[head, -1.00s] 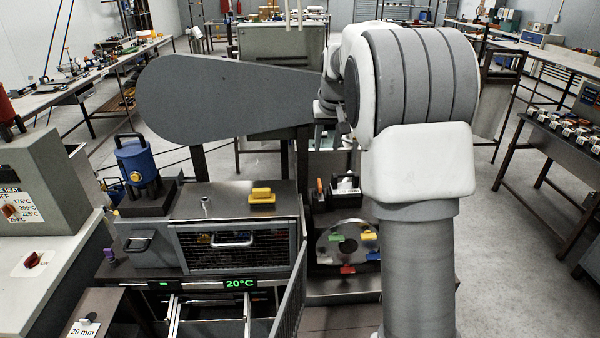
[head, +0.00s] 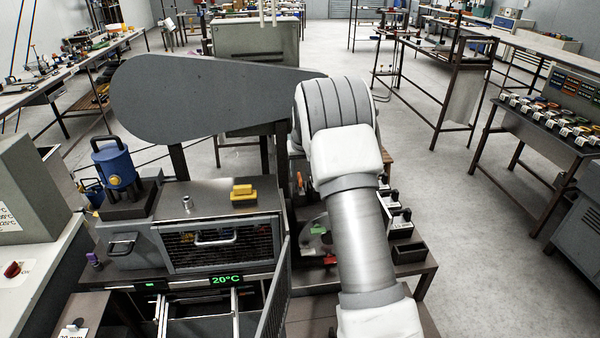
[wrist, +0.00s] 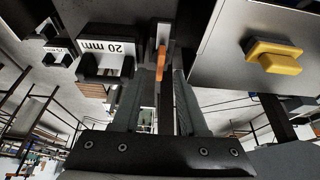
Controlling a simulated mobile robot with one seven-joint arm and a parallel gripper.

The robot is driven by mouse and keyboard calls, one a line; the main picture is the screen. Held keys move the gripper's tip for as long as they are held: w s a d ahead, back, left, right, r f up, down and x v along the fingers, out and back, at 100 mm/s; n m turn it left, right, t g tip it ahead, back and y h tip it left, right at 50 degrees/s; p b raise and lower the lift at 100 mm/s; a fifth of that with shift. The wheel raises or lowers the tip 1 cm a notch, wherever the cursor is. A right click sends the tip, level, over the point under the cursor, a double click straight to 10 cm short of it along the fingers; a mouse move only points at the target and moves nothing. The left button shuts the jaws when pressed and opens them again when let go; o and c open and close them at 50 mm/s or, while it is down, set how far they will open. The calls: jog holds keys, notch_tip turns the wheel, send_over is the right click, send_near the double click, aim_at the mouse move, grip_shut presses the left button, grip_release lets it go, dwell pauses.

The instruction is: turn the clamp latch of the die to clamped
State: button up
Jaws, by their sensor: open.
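My gripper (wrist: 160,84) is open in the wrist view, its two dark fingers apart. A slim upright part with an orange grip (wrist: 161,60) shows beyond and between the fingertips; I cannot tell whether they touch. A black block labelled 20 mm (wrist: 107,47) is left of it. A yellow handle (wrist: 275,57) sits on a grey housing at the right; it also shows on the machine top (head: 243,193) in the head view. I cannot identify the die's clamp latch with certainty. In the head view, my arm hides the gripper.
A dark bench (head: 405,269) at the right of the machine bears a round plate (head: 311,224) with coloured pieces, partly behind my arm, and black handled blocks (head: 399,222). A blue pot (head: 113,165) stands on the machine's left. An open mesh door (head: 274,303) juts forward.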

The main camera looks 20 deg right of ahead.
jog(key=shift+x, duration=1.4)
grip_shut()
